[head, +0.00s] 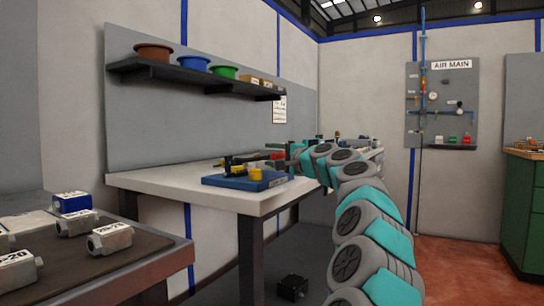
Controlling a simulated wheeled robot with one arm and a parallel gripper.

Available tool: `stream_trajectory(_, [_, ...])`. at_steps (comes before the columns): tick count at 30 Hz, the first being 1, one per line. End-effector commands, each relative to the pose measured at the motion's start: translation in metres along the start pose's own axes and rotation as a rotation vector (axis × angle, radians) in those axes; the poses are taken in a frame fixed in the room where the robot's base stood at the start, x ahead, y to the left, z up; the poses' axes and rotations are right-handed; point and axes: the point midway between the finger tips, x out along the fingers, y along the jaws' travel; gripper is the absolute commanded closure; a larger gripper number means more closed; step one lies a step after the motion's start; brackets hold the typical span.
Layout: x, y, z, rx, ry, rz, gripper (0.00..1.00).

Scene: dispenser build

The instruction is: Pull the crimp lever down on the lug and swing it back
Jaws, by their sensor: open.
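A crimping fixture on a blue base (245,180) sits on the white bench. It carries dark parts and a yellow piece (256,174). A dark bar at its top runs right toward my gripper (274,155), which reaches in from the right at the end of my arm. My gripper is open, with red and dark parts showing at its tip. I cannot tell whether the crimp lever lies between the fingers or just beside them. The lug is too small to make out.
The white bench (180,186) has bare top to the left of the fixture. A dark table (120,262) with grey metal blocks is at front left. A black box (293,287) lies on the floor.

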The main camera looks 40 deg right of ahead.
Motion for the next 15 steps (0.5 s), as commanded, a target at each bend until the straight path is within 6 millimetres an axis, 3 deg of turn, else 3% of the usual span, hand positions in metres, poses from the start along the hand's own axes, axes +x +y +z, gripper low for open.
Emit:
stream_trajectory(8, [0.0006,0.0001,0.0,0.0,0.0,0.0,0.47])
stream_trajectory(15, [0.0006,0.0002,-0.0001,0.0,0.0,0.0,0.74])
